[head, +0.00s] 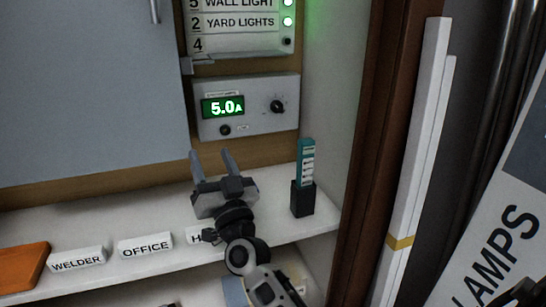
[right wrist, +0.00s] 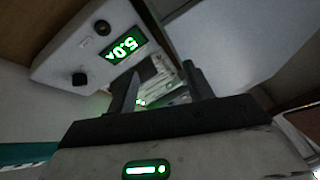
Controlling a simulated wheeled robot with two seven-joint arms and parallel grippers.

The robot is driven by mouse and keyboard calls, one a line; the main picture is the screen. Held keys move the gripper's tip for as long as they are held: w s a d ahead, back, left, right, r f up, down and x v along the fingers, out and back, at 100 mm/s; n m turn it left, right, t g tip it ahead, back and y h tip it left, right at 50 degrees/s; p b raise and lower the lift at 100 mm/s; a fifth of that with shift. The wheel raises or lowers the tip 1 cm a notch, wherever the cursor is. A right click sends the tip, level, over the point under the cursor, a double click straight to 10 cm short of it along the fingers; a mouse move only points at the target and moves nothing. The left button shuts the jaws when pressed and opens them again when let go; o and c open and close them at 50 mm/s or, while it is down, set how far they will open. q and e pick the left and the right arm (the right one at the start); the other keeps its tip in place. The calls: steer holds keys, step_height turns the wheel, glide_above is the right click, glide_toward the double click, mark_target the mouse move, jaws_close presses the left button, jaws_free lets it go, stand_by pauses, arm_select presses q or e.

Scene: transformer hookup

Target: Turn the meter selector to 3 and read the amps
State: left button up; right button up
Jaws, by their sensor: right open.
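The meter (head: 246,108) is a pale box on the back wall above the shelf, and its green display (head: 223,107) reads 5.0A. Its black selector knob (head: 277,107) is at the right of the face; its setting is too small to read. A smaller dark button or knob (head: 225,130) is below the display. The right wrist view also shows the meter (right wrist: 75,60) with its display (right wrist: 124,46) and a black knob (right wrist: 79,79), tilted. My right gripper (head: 210,158) is open and empty, just below the meter, apart from it. My left gripper is not in view.
A labelled panel (head: 240,22) with lit green lamps is above the meter. The shelf (head: 130,215) holds WELDER (head: 77,258) and OFFICE (head: 145,247) labels, an orange block (head: 22,268) and a black holder (head: 302,198) with a teal strip. A brown post (head: 365,150) bounds the right.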

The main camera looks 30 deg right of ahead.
steer(key=w+d+r+m+h+b, duration=0.1)
steer(key=d+m+h+b, duration=0.2)
steer(key=m+h, duration=0.2)
steer(key=m+g+h+b, duration=0.85)
steer(key=m+h, duration=0.25)
steer(key=m, duration=0.2)
glide_toward(277, 110)
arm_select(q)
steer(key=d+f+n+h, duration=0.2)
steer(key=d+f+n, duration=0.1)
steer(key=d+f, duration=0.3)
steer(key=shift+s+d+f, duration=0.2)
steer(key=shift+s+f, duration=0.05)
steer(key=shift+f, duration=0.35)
arm_select(e)
steer(key=shift+g, duration=0.35)
steer(key=x, duration=0.7)
steer(key=shift+r, duration=0.45)
steer(key=shift+c, duration=0.2)
steer(key=c, duration=0.9)
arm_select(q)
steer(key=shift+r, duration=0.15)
